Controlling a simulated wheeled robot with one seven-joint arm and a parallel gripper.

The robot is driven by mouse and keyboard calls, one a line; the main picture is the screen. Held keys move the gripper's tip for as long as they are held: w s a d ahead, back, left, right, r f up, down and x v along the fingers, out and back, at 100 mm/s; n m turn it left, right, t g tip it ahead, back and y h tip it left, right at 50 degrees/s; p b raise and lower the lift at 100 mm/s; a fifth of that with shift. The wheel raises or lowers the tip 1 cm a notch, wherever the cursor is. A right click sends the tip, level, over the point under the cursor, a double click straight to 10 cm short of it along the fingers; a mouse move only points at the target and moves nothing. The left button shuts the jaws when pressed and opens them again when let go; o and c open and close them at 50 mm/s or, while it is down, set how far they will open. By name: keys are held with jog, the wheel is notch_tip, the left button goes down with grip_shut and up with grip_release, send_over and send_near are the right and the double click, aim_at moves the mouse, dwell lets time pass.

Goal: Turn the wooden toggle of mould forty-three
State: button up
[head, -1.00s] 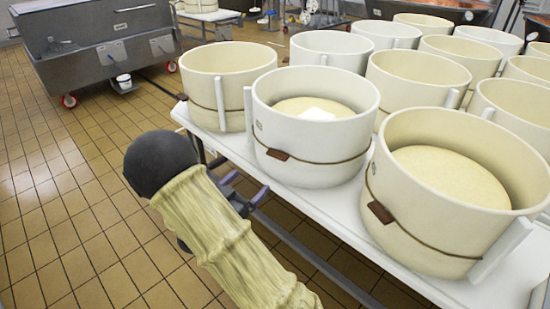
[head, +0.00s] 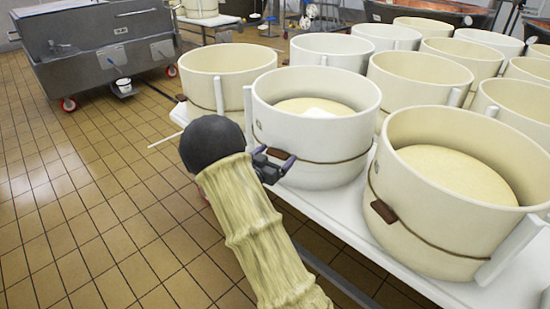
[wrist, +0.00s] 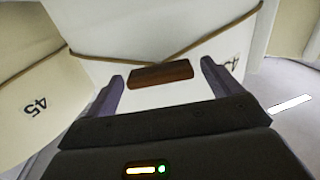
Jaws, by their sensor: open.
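The white mould (head: 325,165) at the front middle of the table has a brown cord around it. Its wooden toggle (wrist: 160,73) is a reddish-brown block on that cord in the wrist view. My gripper (head: 282,160) is at this mould's front wall, open. In the wrist view my gripper (wrist: 162,70) has one finger on each side of the toggle, with gaps; I cannot tell whether either touches. The mould's number label (wrist: 232,62) is mostly hidden by a finger; only part of a digit shows.
The neighbouring cream mould, labelled 45 (wrist: 36,106), has its own toggle (head: 384,211) and stands close on the right in the head view. Another mould (head: 225,75) stands left. More moulds fill the white table (head: 330,222) behind.

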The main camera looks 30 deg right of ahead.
jog(key=shift+c, duration=0.4)
jog(key=c, duration=0.9)
